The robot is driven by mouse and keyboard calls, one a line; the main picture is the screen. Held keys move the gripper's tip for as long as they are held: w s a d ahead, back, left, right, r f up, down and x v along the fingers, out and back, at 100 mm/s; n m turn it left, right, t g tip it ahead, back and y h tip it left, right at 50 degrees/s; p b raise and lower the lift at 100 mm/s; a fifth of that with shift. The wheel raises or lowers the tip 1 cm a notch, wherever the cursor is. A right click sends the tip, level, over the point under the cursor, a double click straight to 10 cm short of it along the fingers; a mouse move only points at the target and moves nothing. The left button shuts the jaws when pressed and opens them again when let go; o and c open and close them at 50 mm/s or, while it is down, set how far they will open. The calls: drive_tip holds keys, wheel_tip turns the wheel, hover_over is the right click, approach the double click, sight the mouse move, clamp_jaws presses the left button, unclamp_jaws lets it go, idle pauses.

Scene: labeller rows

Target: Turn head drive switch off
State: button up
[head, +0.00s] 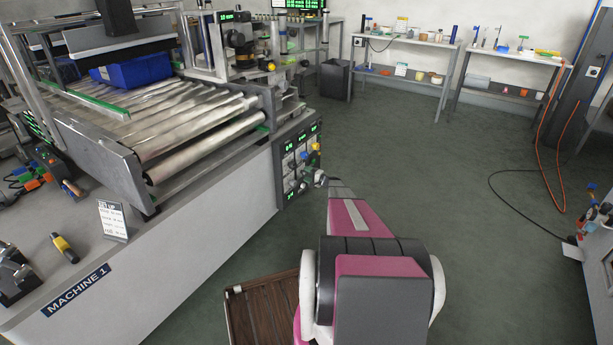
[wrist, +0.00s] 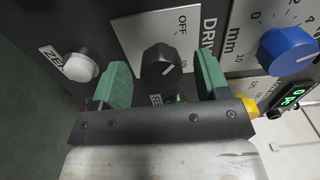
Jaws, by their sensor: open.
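The head drive switch (wrist: 161,62) is a black round knob on a pale plate marked OFF, beside a partly cut-off label reading DRI. Its white pointer line points to the lower right in the wrist view, away from the word OFF. My gripper (wrist: 160,77) is open, with one green finger on each side of the knob. Gaps show between knob and fingers. In the head view my gripper (head: 319,180) is at the dark control panel (head: 283,160) on the machine's end and hides part of it.
A white button (wrist: 80,67) sits left of the fingers and a blue knob (wrist: 289,50) right of them. A yellow part (wrist: 250,105) and a small green display (wrist: 293,97) are close by the gripper's right side. Open green floor (head: 400,150) lies right of the machine.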

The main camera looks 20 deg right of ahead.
drive_tip(key=v, duration=1)
drive_tip(key=s+a+r+n+g, duration=0.2)
drive_tip(key=s+a+r+g, duration=0.15)
drive_tip(key=s+a, duration=0.4)
drive_tip(key=s+a+r+n+g, duration=0.2)
drive_tip(key=s+a+r+g, duration=0.15)
drive_tip(key=a, duration=0.65)
drive_tip(key=s+a+r+n+g, duration=0.2)
drive_tip(key=s+a+r+g, duration=0.15)
drive_tip(key=s+a, duration=0.4)
drive_tip(key=s+a+r+n+g+h, duration=0.1)
drive_tip(key=s+a+r+h, duration=0.2)
drive_tip(key=s, duration=0.5)
drive_tip(key=s+a+r+n+g+h, duration=0.1)
drive_tip(key=s+a+r+h, duration=0.3)
drive_tip(key=s, duration=0.5)
drive_tip(key=s+a+r+n+g+h, duration=0.1)
drive_tip(key=s+a+r+n+h, duration=0.1)
drive_tip(key=s+r, duration=0.5)
drive_tip(key=shift+s+a+r+g+h, duration=0.2)
drive_tip(key=shift+s+a+g+h, duration=0.15)
drive_tip(key=shift+s+a+h, duration=0.55)
